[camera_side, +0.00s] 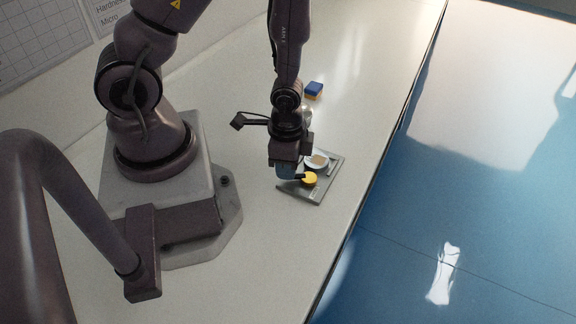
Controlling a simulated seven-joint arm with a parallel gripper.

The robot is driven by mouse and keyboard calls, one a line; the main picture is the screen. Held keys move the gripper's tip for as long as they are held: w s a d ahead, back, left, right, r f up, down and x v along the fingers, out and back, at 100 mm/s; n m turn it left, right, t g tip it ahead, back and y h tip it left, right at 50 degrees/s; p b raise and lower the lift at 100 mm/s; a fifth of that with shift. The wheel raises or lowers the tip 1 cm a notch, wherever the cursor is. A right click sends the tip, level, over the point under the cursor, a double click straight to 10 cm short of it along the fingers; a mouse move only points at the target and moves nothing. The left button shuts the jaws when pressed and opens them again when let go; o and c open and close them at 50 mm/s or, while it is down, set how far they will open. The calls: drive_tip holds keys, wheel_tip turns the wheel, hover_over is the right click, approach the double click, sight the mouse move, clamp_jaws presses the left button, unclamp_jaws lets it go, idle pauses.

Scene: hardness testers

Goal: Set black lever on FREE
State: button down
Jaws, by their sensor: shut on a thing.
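A flat grey tester plate (327,180) lies on the white bench, tilted in the picture. It carries a pale round dish (316,160) and a yellow round disc (309,178). My gripper (287,173) points down over the plate's left part, just left of the yellow disc. It is shut on what appears to be the black lever, of which only a small dark bit (299,177) shows beside the disc. The fingertips and most of the lever are hidden or too small to make out. I cannot read the FREE mark or the lever's setting.
The bench's right edge drops to a shiny blue floor (480,200) not far right of the plate. The bench in front of the plate is clear.

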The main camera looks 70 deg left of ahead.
drive_tip(key=shift+a+m, duration=0.15)
drive_tip(key=shift+m, duration=0.35)
drive_tip(key=shift+w, duration=0.1)
drive_tip(key=c, duration=1)
unclamp_jaws()
drive_tip(key=shift+r, duration=6.5)
